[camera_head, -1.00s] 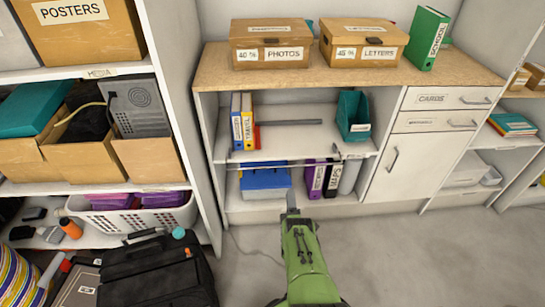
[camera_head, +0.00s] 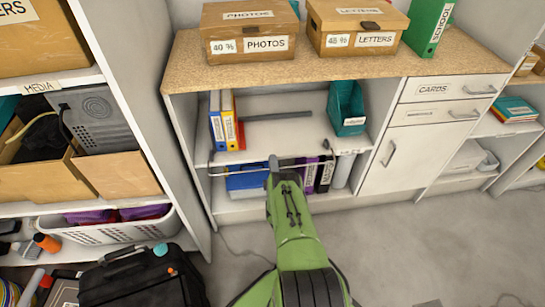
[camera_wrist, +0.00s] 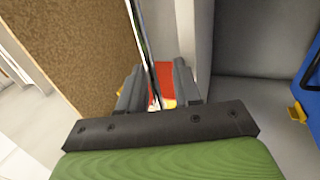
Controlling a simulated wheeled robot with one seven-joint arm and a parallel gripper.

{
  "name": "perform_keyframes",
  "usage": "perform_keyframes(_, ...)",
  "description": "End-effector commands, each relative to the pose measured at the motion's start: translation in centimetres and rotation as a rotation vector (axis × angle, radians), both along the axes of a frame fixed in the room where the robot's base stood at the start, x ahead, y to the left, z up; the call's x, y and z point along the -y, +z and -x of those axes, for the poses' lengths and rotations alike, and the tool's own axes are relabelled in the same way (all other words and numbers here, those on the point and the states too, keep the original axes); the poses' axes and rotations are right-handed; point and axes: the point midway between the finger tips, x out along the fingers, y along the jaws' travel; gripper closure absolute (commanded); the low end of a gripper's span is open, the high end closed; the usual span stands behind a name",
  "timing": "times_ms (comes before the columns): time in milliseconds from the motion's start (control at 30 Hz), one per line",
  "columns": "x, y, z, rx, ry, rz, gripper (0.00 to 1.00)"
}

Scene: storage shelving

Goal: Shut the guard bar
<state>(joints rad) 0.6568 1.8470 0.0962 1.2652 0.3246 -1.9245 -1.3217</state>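The guard bar (camera_head: 235,172) is a thin metal rod running across the front of the cabinet's lower left compartment, near the middle shelf edge. My gripper (camera_head: 273,163) is at the bar, seen from behind with its fingers mostly hidden in the head view. In the wrist view the bar (camera_wrist: 146,45) passes between the two fingers of my gripper (camera_wrist: 157,88). The fingers stand apart, with gaps beside the rod. A small dark piece (camera_head: 326,145) sits near the bar's right end; I cannot tell whether they touch.
A blue box (camera_head: 247,181) and purple binders (camera_head: 308,175) stand behind the bar. Upright binders (camera_head: 229,120) and a teal holder (camera_head: 346,107) stand on the shelf above. A black bag (camera_head: 145,280) lies on the floor at left. Floor at right is clear.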

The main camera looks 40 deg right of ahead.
Motion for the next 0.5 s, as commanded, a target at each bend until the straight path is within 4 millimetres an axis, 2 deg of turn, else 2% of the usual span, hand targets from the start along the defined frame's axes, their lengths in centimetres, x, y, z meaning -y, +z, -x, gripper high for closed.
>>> perform_keyframes(200, -0.01, 0.02, 0.0, 0.0, 0.0, 0.0, 0.67)
perform_keyframes(400, -0.02, 0.0, -0.01, -0.001, 0.0, -0.001, 0.98)
perform_keyframes(500, -0.02, 0.0, -0.01, -0.001, 0.0, -0.001, 1.0)
